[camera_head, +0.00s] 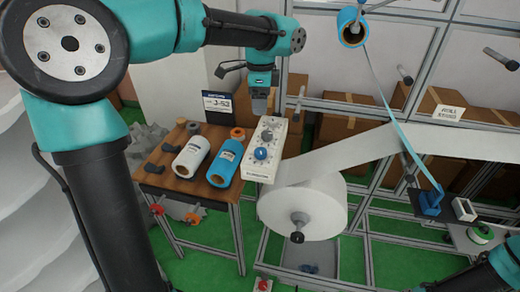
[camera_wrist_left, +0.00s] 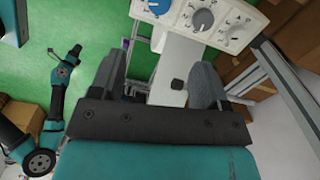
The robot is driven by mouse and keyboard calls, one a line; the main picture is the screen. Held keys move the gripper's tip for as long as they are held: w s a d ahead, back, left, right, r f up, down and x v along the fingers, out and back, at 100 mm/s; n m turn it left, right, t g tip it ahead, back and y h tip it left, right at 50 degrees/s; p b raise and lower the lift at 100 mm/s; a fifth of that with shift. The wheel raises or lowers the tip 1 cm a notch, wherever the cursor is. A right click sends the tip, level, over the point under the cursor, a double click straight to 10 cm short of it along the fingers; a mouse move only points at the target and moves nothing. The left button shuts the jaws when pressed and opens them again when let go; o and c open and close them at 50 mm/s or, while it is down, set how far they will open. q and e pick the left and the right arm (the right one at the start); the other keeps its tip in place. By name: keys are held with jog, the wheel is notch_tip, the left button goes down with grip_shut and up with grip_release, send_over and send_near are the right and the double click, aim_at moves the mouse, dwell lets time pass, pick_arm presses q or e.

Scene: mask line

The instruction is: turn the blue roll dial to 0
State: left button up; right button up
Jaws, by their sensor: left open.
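The blue dial (camera_head: 261,153) sits on the white control panel (camera_head: 259,171), with a grey dial (camera_head: 267,136) above it in the head view. The blue dial is at the top edge of the left wrist view (camera_wrist_left: 159,8), partly cut off, next to the grey dial (camera_wrist_left: 203,20) and another dial. It bears a white mark, but I cannot read which number that meets. My left gripper (camera_head: 259,103) hangs beyond the panel's far end, apart from the dials. In the left wrist view its fingers (camera_wrist_left: 160,85) are spread and empty. My right gripper's fingers cannot be made out.
A wooden table (camera_head: 165,184) left of the panel carries a white roll (camera_head: 190,157), a blue roll (camera_head: 225,163) and a sign (camera_head: 217,106). A large white roll (camera_head: 310,207) stands right of the panel, its web running right. Metal frame bars stand behind.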

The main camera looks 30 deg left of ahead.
aim_at(261, 151)
pick_arm(q)
jog(key=shift+f, duration=0.1)
notch_tip(261, 151, down, 17)
jog(key=shift+f, duration=0.15)
dwell(0.7)
jog(key=c, duration=0.9)
